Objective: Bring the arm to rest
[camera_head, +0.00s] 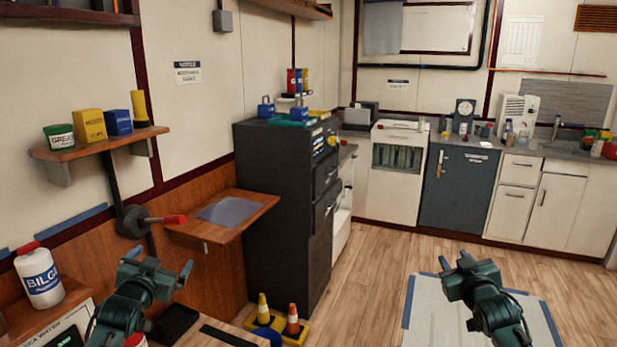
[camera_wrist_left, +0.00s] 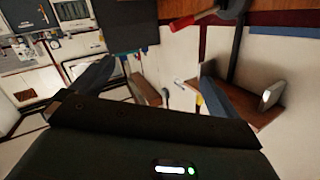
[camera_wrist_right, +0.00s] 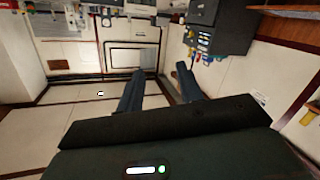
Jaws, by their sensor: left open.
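My left gripper (camera_head: 160,262) is at the lower left in the head view, in front of the wooden wall panel. Its blue fingers stand wide apart in the left wrist view (camera_wrist_left: 152,85), with nothing between them. My right gripper (camera_head: 469,262) is at the lower right, in front of the floor and a pale mat. Its fingers are apart and empty in the right wrist view (camera_wrist_right: 158,85). Both grippers are in the air, and neither holds anything.
A white bilge bottle (camera_head: 40,277) stands left of my left gripper. A small shelf (camera_head: 240,222) and a black cabinet (camera_head: 270,200) lie beyond it. Yellow and orange cones (camera_head: 292,320) stand between the arms. A pale mat (camera_head: 430,312) lies on open wooden floor.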

